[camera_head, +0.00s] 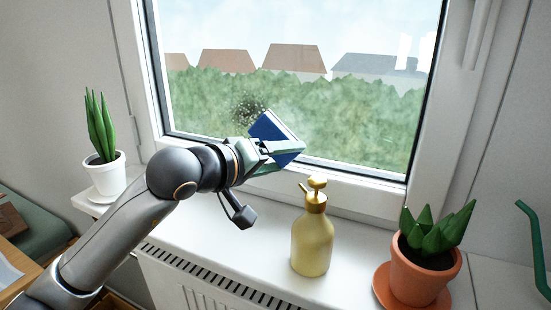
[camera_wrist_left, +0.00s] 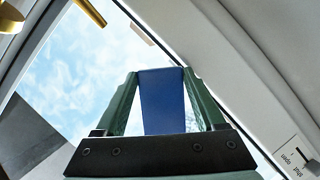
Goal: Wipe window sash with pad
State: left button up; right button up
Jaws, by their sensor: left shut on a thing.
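My left gripper (camera_head: 268,152) is shut on a blue pad (camera_head: 272,127), held tilted in front of the lower part of the window. In the left wrist view the pad (camera_wrist_left: 162,98) sits between the two green fingers of my left gripper (camera_wrist_left: 164,90). The white window sash (camera_head: 428,150) frames the glass. A dark speckled patch (camera_head: 248,105) shows on the glass just above and left of the pad. I cannot tell whether the pad touches the glass. My right gripper is not in view.
On the white sill (camera_head: 215,225) stand a yellow spray bottle (camera_head: 312,243), a plant in a terracotta pot (camera_head: 424,272) at right and a plant in a white pot (camera_head: 105,175) at left. A green curved object (camera_head: 535,240) is cut off at the right edge.

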aim_at(259, 135)
pick_arm(q)
jog(key=shift+w+a+r+b, duration=0.9)
jog(key=shift+w+a, duration=1)
jog(key=shift+a, duration=4.8)
jog(key=shift+s+d+r, duration=0.35)
jog(key=shift+s+d, duration=0.15)
jog(key=shift+d, duration=0.55)
jog(key=shift+s+d+r, duration=0.35)
jog(key=shift+s+d, duration=0.15)
jog(key=shift+d, duration=0.55)
jog(key=shift+s+d+r, duration=0.35)
jog(key=shift+s+d, duration=0.15)
jog(key=shift+d, duration=0.65)
jog(key=shift+s+d+b, duration=0.1)
jog(key=shift+d+b, duration=0.1)
jog(key=shift+b, duration=0.15)
jog(key=shift+s+d+b, duration=0.3)
jog(key=shift+s+d, duration=0.05)
jog(key=shift+d, duration=0.5)
jog(key=shift+s+d+b, duration=0.3)
jog(key=shift+s+d, duration=0.05)
jog(key=shift+d, duration=0.45)
jog(key=shift+s+d+b, duration=0.25)
jog(key=shift+s+d, duration=0.05)
jog(key=shift+d, duration=0.35)
jog(key=shift+s+d+b, duration=0.2)
jog(key=shift+s+d, duration=0.05)
jog(key=shift+d, duration=0.35)
